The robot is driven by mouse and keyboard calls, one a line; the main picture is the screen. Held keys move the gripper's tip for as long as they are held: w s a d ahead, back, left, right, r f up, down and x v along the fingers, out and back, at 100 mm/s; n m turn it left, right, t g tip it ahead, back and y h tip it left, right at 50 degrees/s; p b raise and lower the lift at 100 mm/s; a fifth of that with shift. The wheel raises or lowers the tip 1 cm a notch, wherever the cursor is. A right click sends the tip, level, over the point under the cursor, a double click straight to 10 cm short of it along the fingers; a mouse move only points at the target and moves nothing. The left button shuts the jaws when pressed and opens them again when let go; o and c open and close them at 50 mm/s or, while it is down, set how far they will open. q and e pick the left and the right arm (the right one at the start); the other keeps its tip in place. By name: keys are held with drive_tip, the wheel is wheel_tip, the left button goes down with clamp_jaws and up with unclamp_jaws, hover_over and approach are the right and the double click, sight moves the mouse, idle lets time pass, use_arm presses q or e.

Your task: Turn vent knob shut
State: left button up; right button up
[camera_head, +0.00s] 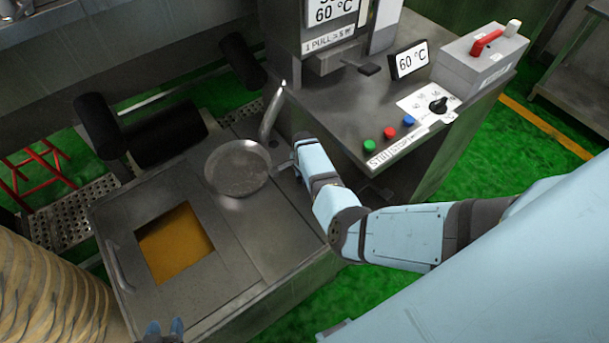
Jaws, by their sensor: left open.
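A black rotary knob (438,105) sits on a white label plate on top of the steel control cabinet, at the upper right. It is the only turning knob I make out, and I cannot read whether it is the vent knob. My left gripper (165,329) shows only its two blue fingertips at the bottom edge, apart and empty, far from the knob. My right arm comes in from the right. Its gripper (283,165) is beside the rim of a round metal pan or lid (238,168), and its fingers are too small and covered to judge.
Green, red and blue buttons (369,146) line the cabinet's front edge. A steel hatch (125,220) with an orange-filled opening lies at the left. Black rollers (168,135) are beyond it.

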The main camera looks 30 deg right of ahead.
drive_tip(key=o, duration=0.9)
wheel_tip(320, 180, up, 9)
drive_tip(key=p, duration=0.8)
drive_tip(key=shift+f, duration=0.2)
use_arm(q)
wheel_tip(320, 180, up, 7)
drive_tip(key=a, duration=0.1)
drive_tip(key=shift+r+n+y, duration=0.15)
drive_tip(key=shift+n+y, duration=0.15)
use_arm(e)
drive_tip(key=shift+r, duration=2.65)
